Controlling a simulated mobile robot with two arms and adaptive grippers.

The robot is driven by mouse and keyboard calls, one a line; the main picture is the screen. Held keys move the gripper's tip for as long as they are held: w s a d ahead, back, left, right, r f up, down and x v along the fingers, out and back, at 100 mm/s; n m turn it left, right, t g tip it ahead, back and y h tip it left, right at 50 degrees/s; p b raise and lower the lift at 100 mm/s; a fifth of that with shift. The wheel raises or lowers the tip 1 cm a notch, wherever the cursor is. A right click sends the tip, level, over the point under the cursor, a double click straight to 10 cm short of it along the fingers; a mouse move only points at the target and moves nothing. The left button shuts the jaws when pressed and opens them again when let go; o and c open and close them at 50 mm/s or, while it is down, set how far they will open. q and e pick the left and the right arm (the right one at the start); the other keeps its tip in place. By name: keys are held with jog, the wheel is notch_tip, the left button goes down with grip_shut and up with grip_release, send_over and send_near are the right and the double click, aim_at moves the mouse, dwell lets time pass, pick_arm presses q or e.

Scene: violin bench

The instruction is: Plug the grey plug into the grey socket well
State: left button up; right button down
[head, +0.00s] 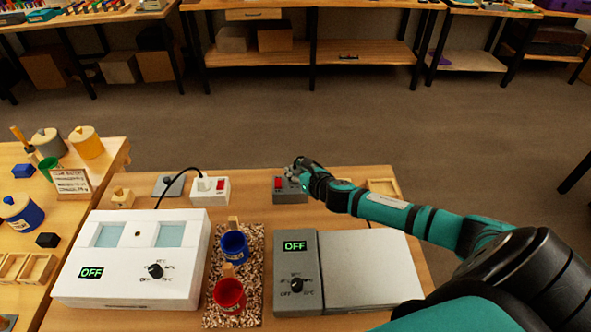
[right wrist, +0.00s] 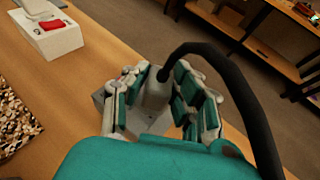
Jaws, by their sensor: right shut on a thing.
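My right gripper (head: 296,171) is shut on the grey plug, directly over the grey socket (head: 290,197) at the back edge of the bench. In the right wrist view the grey plug (right wrist: 156,94) stands between the two fingers, and a black cord arches away from it. The grey socket (right wrist: 149,123) shows below and between the fingers, mostly covered by them. The plug's lower end is close to or in the socket; I cannot tell how deep, as the well is hidden. In the head view the fingers hide the plug. My left gripper is not in view.
A white socket block (head: 209,196) with a plug and cord stands to the left. In front are a white heater box (head: 135,285), a grey hotplate (head: 370,270) and a speckled mat (head: 213,315) with blue and red pots. A wooden tray (head: 384,185) sits right.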

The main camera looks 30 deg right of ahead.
jog(key=shift+f+b, duration=0.95)
jog(key=shift+f, duration=0.45)
dwell(0.5)
jog(key=c, duration=1)
grip_release()
jog(key=v, duration=1.2)
